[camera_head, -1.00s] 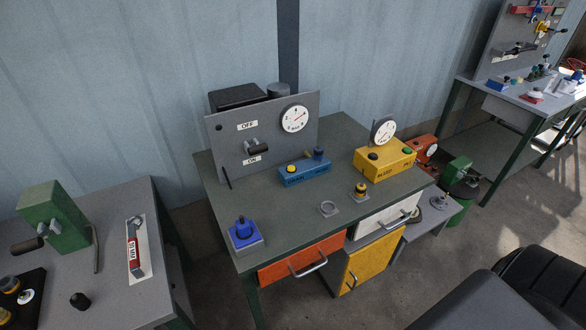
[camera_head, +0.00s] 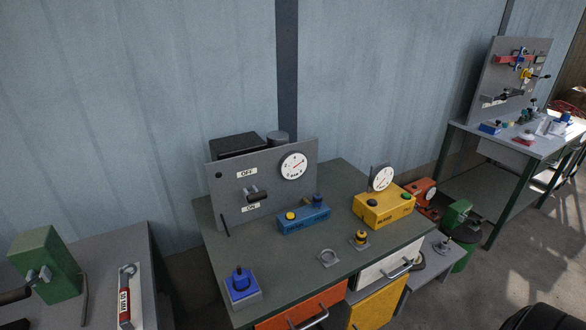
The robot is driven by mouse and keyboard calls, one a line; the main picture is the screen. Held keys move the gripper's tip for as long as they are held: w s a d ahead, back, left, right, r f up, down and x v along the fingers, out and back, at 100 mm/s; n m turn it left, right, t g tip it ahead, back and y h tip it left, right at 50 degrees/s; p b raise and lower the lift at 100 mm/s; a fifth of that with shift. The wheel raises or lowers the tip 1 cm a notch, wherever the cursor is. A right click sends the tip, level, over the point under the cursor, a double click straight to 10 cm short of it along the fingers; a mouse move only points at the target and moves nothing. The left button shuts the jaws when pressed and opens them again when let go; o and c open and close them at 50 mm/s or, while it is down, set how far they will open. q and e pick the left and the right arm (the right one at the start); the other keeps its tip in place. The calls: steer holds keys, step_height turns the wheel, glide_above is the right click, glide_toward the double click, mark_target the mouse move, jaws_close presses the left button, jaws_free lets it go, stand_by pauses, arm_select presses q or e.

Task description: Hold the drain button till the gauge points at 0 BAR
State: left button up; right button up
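A round white gauge (camera_head: 293,166) is set in the upright grey panel (camera_head: 222,180). Its needle points up and to the right; the numbers are too small to read. A second white gauge (camera_head: 382,178) stands on a yellow box (camera_head: 378,212), which has a dark button (camera_head: 372,203) and a green button (camera_head: 406,196). A blue box (camera_head: 304,220) in front of the panel has a yellow button (camera_head: 290,216) and a dark blue knob (camera_head: 317,201). The box labels are too small to read, so I cannot tell which button is the drain. Neither of my grippers is in view.
The green bench (camera_head: 290,285) also holds a blue knobbed block (camera_head: 240,287), a ring (camera_head: 328,258) and a small yellow-black knob (camera_head: 361,240). A grey table (camera_head: 150,285) stands left, another bench (camera_head: 510,145) right. Open floor shows at right.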

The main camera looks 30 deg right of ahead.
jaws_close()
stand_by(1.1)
